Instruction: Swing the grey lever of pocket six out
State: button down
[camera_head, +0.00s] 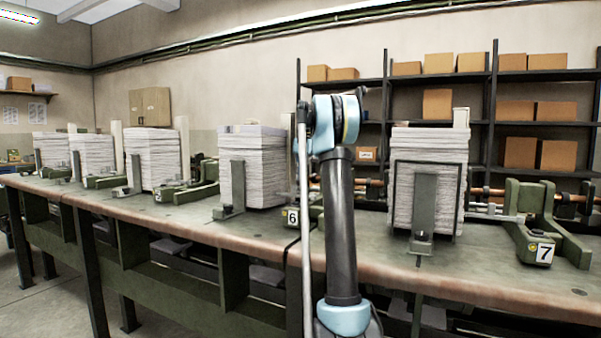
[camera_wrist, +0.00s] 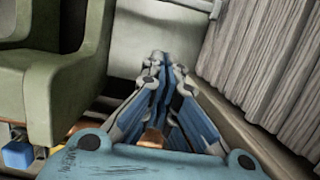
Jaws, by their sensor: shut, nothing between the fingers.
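The number 6 plate (camera_head: 292,217) marks pocket six at the bench front, just left of my arm. A paper stack (camera_head: 265,165) stands left of it. Pocket six's lever is hidden behind my arm in the head view. In the wrist view my gripper (camera_wrist: 163,62) is shut and empty, its fingertips together. It is between a green casting (camera_wrist: 72,85) on the left and a paper stack (camera_wrist: 265,70) on the right. A pale grey bar (camera_wrist: 190,4) crosses the top, beyond the fingertips; I cannot tell if it is the lever.
Pocket seven, with its number plate (camera_head: 544,252), paper stack (camera_head: 402,185) and green casting (camera_head: 520,200), is to the right. More stacks (camera_head: 152,160) line the bench (camera_head: 185,222) to the left. Shelves with cardboard boxes (camera_head: 437,104) stand behind. The bench's front strip is mostly clear.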

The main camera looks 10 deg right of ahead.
aim_at(295, 188)
jog(key=x, duration=0.4)
jog(key=shift+f, duration=0.3)
jog(key=s+a, duration=0.1)
jog(key=s, duration=0.1)
jog(key=shift+s+a, duration=0.25)
jog(key=shift+a, duration=0.15)
jog(key=shift+s+a, duration=0.3)
jog(key=shift+s, duration=0.15)
jog(key=shift+a, duration=0.15)
